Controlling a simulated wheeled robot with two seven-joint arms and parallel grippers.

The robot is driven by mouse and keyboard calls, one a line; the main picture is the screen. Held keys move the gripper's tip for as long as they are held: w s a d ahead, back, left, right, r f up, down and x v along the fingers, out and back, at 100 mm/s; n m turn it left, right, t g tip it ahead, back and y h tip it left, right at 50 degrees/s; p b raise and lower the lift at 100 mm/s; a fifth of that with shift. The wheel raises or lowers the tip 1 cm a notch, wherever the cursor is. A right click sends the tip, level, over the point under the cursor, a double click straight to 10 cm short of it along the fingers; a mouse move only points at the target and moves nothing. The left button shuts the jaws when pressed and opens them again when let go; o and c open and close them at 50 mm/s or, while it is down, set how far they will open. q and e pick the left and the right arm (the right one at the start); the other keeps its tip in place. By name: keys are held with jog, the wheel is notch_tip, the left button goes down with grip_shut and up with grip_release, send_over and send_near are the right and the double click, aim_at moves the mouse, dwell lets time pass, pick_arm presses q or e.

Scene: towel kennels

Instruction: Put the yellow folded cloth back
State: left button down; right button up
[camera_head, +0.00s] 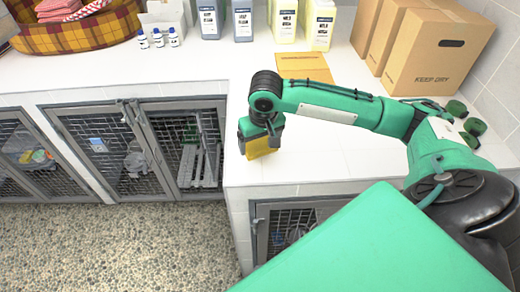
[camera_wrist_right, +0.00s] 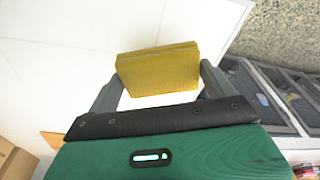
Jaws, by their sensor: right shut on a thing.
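The yellow folded cloth (camera_head: 258,149) is a small flat block held in my right gripper (camera_head: 261,137). It is over the left part of the nearer white counter, close to the corner edge. In the right wrist view the cloth (camera_wrist_right: 158,70) sits between the two grey fingers of my right gripper (camera_wrist_right: 160,88), which are shut on it. I cannot tell whether its underside touches the counter. My left gripper is out of view.
A plaid basket (camera_head: 75,36) holds red striped cloths at the far left. Small bottles (camera_head: 158,38), large jugs (camera_head: 283,20) and a brown flat sheet (camera_head: 303,66) lie along the back. Cardboard boxes (camera_head: 440,55) stand right. Mesh kennel doors (camera_head: 110,150) line the counter's front.

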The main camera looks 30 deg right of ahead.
aim_at(260, 152)
jog(key=shift+f+p, duration=0.3)
jog(key=shift+f, duration=1.85)
jog(key=o, duration=0.8)
jog(key=shift+f, duration=0.1)
jog(key=r, duration=0.3)
jog(key=s+r+b, duration=0.1)
jog(key=r, duration=0.3)
jog(key=r+b, duration=0.1)
jog(key=r, duration=0.2)
jog(key=shift+s+a+r, duration=0.15)
jog(key=shift+s+r, duration=0.15)
jog(key=shift+r, duration=0.1)
jog(key=shift+s+r, duration=0.1)
jog(key=shift+r, duration=0.6)
